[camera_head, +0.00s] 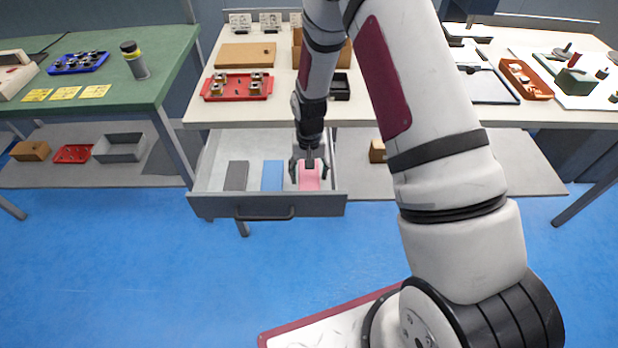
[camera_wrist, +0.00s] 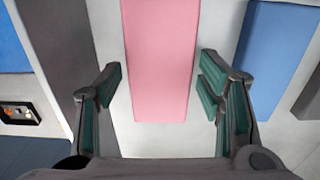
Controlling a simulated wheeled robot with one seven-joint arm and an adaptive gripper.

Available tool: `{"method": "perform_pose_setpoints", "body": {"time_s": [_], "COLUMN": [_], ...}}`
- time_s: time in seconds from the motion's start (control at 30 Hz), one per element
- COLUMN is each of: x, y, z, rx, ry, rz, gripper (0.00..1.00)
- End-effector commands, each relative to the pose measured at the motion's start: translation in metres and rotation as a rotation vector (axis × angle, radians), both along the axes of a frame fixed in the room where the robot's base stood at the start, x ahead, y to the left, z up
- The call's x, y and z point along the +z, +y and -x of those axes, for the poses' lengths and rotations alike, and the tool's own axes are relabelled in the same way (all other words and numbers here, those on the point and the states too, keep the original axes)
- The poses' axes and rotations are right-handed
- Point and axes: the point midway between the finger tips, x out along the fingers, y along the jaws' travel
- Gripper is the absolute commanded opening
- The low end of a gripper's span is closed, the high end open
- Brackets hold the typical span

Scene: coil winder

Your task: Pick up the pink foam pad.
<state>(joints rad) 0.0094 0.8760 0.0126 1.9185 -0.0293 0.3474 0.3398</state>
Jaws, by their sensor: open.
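The pink foam pad (camera_head: 309,178) lies in an open drawer (camera_head: 215,206), at the right end of a row of pads. In the wrist view the pink foam pad (camera_wrist: 160,55) runs lengthwise between the fingers, with a gap on each side. My gripper (camera_head: 309,170) is over the pad in the drawer, open and empty. In the wrist view my gripper (camera_wrist: 162,95) shows its green-lined fingers either side of the pad. The pad's far end is cut off by the wrist view's top edge.
A blue pad (camera_head: 272,175) and a dark grey pad (camera_head: 236,176) lie left of the pink one. The drawer's right wall (camera_wrist: 50,60) is close to my gripper. A red tray (camera_head: 238,87) with parts stands on the bench above.

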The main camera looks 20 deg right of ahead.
Motion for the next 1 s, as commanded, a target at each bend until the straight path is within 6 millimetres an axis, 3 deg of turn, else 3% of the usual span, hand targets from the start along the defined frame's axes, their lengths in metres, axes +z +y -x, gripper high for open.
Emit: {"method": "perform_pose_setpoints", "body": {"time_s": [0.27,0.4,0.73,0.87,1.0], "x": [-0.004,-0.004,-0.003,0.008,0.033], "y": [0.000,0.000,0.000,0.000,0.000], "z": [0.000,0.000,0.000,-0.001,-0.001], "rx": [0.000,-0.001,-0.001,-0.001,-0.001], "ry": [-0.001,0.000,0.000,-0.002,-0.004], "rz": [-0.001,0.000,0.000,0.000,0.000], "gripper": [0.62,0.43,0.42,0.42,0.42]}}
